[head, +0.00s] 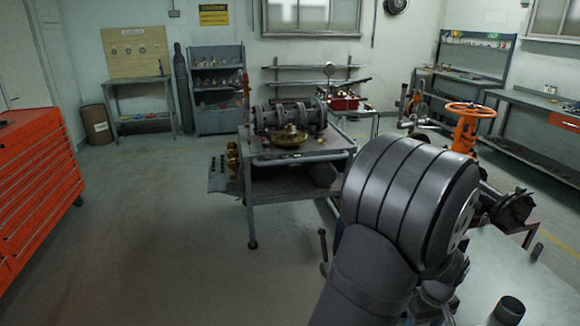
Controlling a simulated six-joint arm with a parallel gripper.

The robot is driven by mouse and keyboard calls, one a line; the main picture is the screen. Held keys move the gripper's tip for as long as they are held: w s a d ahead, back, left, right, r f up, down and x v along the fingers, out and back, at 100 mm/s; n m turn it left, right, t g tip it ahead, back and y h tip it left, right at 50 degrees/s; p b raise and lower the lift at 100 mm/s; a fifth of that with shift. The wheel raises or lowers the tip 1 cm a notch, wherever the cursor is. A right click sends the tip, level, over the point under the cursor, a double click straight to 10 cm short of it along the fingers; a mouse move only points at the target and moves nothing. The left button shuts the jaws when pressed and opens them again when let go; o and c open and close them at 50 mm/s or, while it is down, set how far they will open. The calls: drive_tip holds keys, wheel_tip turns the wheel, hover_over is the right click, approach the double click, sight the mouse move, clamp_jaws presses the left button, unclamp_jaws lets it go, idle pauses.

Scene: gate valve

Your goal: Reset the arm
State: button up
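My arm fills the lower right of the head view, with its large dark grey rounded link nearest the camera. My gripper is not visible; it may be hidden behind my own arm links. The gate valve has an orange handwheel (470,109) on an orange upright body (465,134), just beyond my arm to the right. Its lower part is partly covered by my arm. A dark flanged pipe end (514,206) shows to the right of my arm, below the handwheel.
A grey wheeled cart (253,200) with machine parts on it stands left of my arm. A red tool cabinet (40,185) is at the far left. Workbenches (530,100) line the right wall. A light surface (520,265) lies at lower right. The floor at left centre is clear.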

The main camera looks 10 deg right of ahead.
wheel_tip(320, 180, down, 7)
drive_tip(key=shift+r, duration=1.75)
